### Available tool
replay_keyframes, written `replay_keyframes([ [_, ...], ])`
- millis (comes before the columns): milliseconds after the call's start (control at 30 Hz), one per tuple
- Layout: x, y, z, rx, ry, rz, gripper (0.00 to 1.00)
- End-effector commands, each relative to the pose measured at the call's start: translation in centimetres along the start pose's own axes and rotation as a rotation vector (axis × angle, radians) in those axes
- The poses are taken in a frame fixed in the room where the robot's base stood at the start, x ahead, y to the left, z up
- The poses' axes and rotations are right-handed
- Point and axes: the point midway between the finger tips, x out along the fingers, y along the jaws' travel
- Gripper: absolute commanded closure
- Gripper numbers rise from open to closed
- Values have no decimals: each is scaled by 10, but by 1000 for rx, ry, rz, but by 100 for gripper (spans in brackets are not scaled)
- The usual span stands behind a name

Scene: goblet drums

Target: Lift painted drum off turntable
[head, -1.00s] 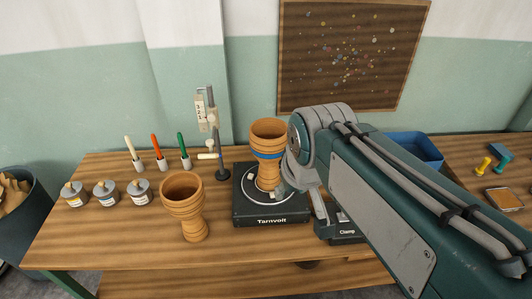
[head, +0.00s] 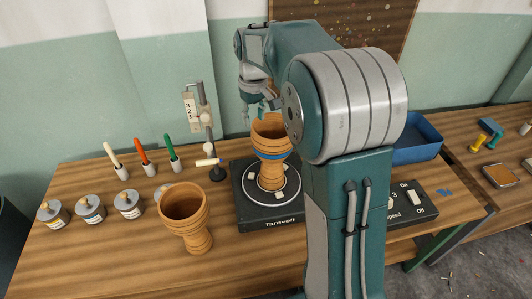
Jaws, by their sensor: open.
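The painted drum (head: 270,153), a wooden goblet shape with a blue band, stands upright on the turntable (head: 262,224), a dark square base labelled Tarnvolt with a round plate. My arm hides part of the drum's right side. My gripper (head: 258,113) points down at the drum's far rim, above or beside it; I cannot tell whether it touches. It is open and holds nothing that I can see. A second, plain goblet drum (head: 188,218) stands on the table to the left of the turntable.
Several lidded paint pots (head: 89,209) and upright pens (head: 142,158) stand at the left. A control box (head: 404,203) and a blue bin (head: 416,141) are on the right. The front of the table is clear.

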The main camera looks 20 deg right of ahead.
Motion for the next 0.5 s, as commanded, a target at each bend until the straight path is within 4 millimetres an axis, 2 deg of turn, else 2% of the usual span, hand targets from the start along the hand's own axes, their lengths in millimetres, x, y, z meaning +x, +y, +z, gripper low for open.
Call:
replay_keyframes([
  [200, 36, 1, 1, 2, -4, -3, 51],
  [500, 66, 0, 1, 2, -4, 0, 51],
])
